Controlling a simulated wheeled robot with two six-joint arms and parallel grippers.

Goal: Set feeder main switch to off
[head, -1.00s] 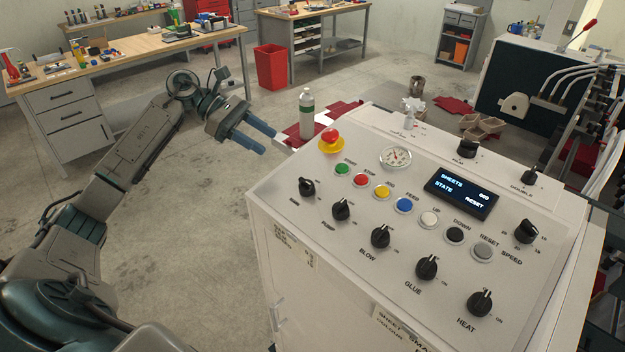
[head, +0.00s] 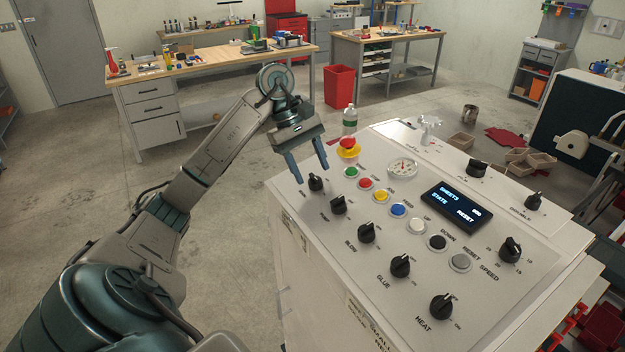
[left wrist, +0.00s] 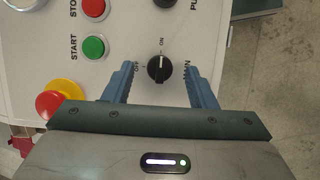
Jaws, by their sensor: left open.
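The main switch (head: 315,183) is a black rotary knob at the far left of the lower knob row on the sloping white panel (head: 330,270). In the left wrist view the knob (left wrist: 159,69) shows MAIN, OFF and ON labels, and its white pointer mark appears to point towards ON. My left gripper (head: 311,174) is open, fingers pointing down at the panel. In the left wrist view its fingers (left wrist: 160,76) stand on either side of the knob, with gaps visible on both sides. My right gripper is not in view.
A red emergency button (head: 375,143) on a yellow base and the green start button (head: 351,172) sit close to the gripper. The pump knob (head: 338,205) is the adjacent black knob. A display (head: 457,205) reads RESET. A bottle (head: 349,119) stands behind the panel.

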